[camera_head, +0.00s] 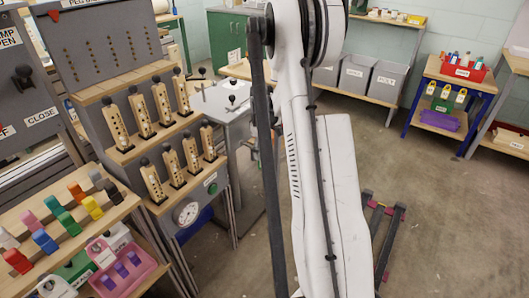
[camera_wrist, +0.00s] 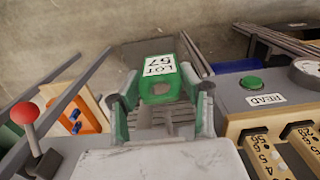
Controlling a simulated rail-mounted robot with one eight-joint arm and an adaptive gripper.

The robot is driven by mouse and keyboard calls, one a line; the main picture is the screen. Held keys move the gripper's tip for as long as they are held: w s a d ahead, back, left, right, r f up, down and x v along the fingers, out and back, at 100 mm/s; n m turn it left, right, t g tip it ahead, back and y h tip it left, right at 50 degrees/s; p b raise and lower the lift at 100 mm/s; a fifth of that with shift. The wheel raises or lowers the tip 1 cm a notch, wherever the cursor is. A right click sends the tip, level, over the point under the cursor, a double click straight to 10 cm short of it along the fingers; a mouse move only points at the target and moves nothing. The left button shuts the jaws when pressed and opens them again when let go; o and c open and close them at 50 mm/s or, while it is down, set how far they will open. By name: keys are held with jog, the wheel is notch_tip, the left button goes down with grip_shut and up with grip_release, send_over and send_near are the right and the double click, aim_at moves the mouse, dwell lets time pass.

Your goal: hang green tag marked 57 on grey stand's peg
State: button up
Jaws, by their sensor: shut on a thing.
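The green tag (camera_wrist: 160,91) shows in the wrist view with a white label that reads LOT 57. It sits between the fingertips of my gripper (camera_wrist: 162,98), which is shut on it. The floor shows beyond the tag, so it is held up in the air. In the head view I cannot make out my gripper or the tag; my white arm fills the middle. I cannot surely pick out the grey stand's peg in either view.
In the wrist view, a grey panel with a green button (camera_wrist: 252,82) and numbered wooden pieces (camera_wrist: 262,146) is close on the right. A red-knobbed lever (camera_wrist: 22,112) and an orange board (camera_wrist: 85,112) are on the left. Bare floor (camera_head: 440,215) lies right in the head view.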

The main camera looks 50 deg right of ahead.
aim_at(249, 146)
jog(key=shift+w+a+f+p, duration=0.1)
jog(key=shift+w+a, duration=0.1)
jog(key=shift+w, duration=0.65)
jog(key=shift+w+a+f+p, duration=0.1)
jog(key=shift+w+a, duration=0.05)
jog(key=shift+w, duration=0.7)
jog(key=shift+w+a+p, duration=0.1)
jog(key=shift+w+a, duration=0.1)
jog(key=shift+w, duration=0.65)
jog(key=shift+w+r, duration=0.1)
jog(key=shift+w, duration=0.45)
jog(key=shift+w+a+f+b, duration=0.25)
jog(key=shift+w+b, duration=0.15)
jog(key=shift+w, duration=0.15)
jog(key=o, duration=1)
jog(key=shift+o, duration=0.2)
jog(key=shift+r, duration=0.15)
jog(key=r, duration=0.3)
jog(key=s+r, duration=0.1)
jog(key=r, duration=0.6)
jog(key=shift+s+d+r, duration=0.15)
jog(key=shift+r, duration=0.05)
jog(key=shift+s+r, duration=0.3)
jog(key=shift+r, duration=0.5)
